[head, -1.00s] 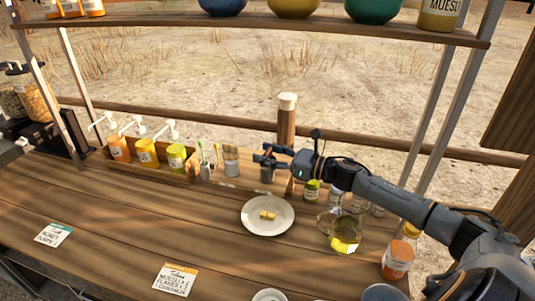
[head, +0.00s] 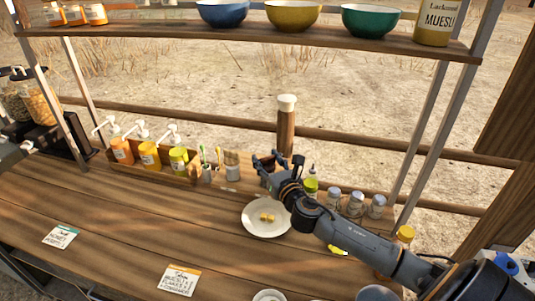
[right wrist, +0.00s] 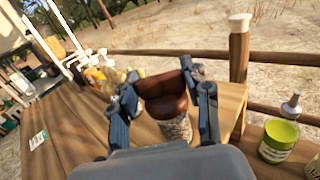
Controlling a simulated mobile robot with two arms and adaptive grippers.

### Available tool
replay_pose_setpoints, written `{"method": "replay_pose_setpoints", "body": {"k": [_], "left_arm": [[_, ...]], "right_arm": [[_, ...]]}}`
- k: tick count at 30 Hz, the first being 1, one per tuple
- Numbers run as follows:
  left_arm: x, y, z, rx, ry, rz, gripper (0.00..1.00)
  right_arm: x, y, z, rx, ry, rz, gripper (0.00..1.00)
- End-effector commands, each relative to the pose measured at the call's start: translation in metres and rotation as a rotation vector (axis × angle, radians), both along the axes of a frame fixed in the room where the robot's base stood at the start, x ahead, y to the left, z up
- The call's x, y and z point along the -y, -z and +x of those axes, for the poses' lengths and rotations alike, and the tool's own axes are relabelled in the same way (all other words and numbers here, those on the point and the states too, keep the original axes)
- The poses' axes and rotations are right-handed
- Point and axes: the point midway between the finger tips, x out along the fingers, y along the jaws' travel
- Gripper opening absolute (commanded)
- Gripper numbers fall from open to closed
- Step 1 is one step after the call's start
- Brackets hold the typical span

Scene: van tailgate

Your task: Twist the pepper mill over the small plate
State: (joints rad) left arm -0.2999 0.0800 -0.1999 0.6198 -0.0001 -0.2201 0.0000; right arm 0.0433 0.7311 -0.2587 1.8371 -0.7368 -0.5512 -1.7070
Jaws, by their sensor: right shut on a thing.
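The pepper mill (right wrist: 163,88) has a dark brown wooden top and a speckled, see-through lower body in the right wrist view. My right gripper (head: 268,160) is shut on it, with one finger on each side; the fingers also show in the right wrist view (right wrist: 165,105). In the head view the mill is mostly hidden by the gripper. The small white plate (head: 252,229) lies on the counter with a few yellow pieces (head: 267,218) on it. The gripper is at the back of the counter, beyond the plate. My left gripper is not in view.
Squeeze bottles (head: 150,155) and a brush cup (head: 231,166) stand left of the gripper. Several jars (head: 355,203) stand right of it. A shelf with bowls (head: 292,14) hangs above. The counter's left middle is mostly clear.

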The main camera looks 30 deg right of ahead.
Motion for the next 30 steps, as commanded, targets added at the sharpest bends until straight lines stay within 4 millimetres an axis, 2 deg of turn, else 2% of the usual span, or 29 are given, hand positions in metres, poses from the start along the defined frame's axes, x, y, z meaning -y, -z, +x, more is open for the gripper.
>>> {"method": "replay_pose_setpoints", "body": {"k": [1, 3, 12, 21, 30], "left_arm": [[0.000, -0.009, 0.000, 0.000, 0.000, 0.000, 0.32], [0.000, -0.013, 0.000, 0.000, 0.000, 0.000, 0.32], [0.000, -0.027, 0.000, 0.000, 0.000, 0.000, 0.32], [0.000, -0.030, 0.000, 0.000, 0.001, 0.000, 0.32], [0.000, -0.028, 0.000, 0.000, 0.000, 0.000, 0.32]], "right_arm": [[-0.002, -0.005, 0.001, 0.002, 0.043, 0.007, 0.16], [-0.002, -0.005, 0.001, 0.002, 0.111, 0.008, 0.16], [-0.002, -0.002, 0.001, 0.001, 0.396, 0.006, 0.16], [-0.001, -0.001, 0.002, 0.000, 0.646, 0.003, 0.16], [0.000, -0.001, 0.001, 0.001, 0.803, 0.001, 0.16]]}}
